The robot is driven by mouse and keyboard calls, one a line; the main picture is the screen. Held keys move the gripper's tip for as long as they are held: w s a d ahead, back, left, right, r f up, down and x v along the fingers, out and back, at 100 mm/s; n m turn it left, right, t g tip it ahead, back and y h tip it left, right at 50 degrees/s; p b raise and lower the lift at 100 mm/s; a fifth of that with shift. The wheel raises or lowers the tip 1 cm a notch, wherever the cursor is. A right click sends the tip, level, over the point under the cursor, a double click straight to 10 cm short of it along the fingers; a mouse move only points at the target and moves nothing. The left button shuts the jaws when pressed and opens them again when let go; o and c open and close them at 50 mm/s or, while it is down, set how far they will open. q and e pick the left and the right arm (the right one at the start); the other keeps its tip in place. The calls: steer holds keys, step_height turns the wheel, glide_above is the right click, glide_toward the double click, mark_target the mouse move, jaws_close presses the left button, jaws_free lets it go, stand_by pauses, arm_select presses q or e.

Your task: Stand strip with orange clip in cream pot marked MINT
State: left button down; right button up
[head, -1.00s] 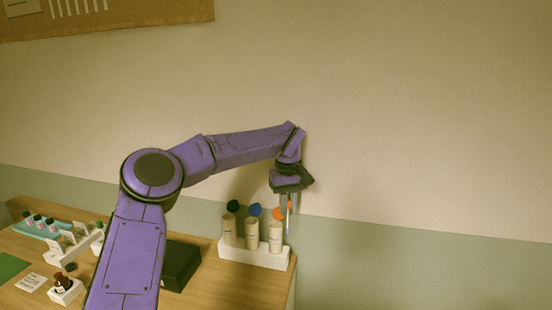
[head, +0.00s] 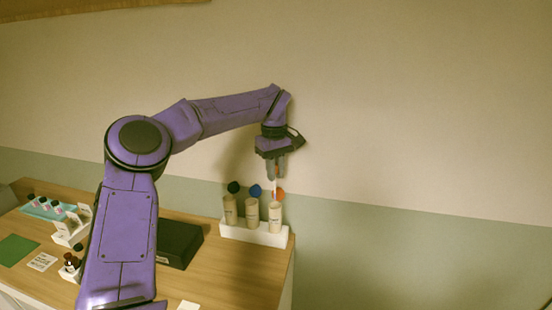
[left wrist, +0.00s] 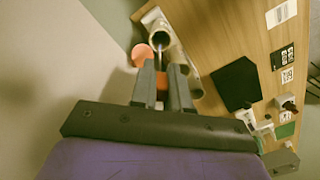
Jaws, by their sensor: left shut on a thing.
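My left gripper (head: 276,173) is shut on the pale thin strip (head: 276,187) and points down above the rightmost cream pot (head: 275,218). In the left wrist view, the strip's orange clip (left wrist: 161,79) shows between the fingers. The same pot's open mouth (left wrist: 160,37) is just beyond the fingertips. The strip's lower end is close to the pot's rim; I cannot tell whether it is inside. Two more cream pots, the middle one (head: 252,212) and the left one (head: 230,209), stand in the same row. Their labels are too small to read. My right gripper is not in view.
The pots stand in a white rack (head: 240,234) near the table's right edge. Blue and orange discs (head: 278,194) show behind them. A black box (head: 180,242) lies to the left. Small bottles and white holders (head: 68,232) are farther left. The wall is close behind.

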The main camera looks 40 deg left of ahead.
arm_select(q)
step_height(320, 180, down, 6)
steer(key=b, duration=0.3)
steer(key=shift+r+b, duration=0.25)
steer(key=shift+b, duration=0.1)
steer(key=shift+f+b, duration=0.6)
steer(key=shift+b, duration=0.2)
steer(key=c, duration=1)
jaws_free()
steer(key=shift+c, duration=0.2)
steer(key=shift+r+p, duration=0.3)
steer(key=shift+p, duration=0.55)
steer(key=shift+a+f, duration=0.1)
steer(key=shift+f, duration=0.15)
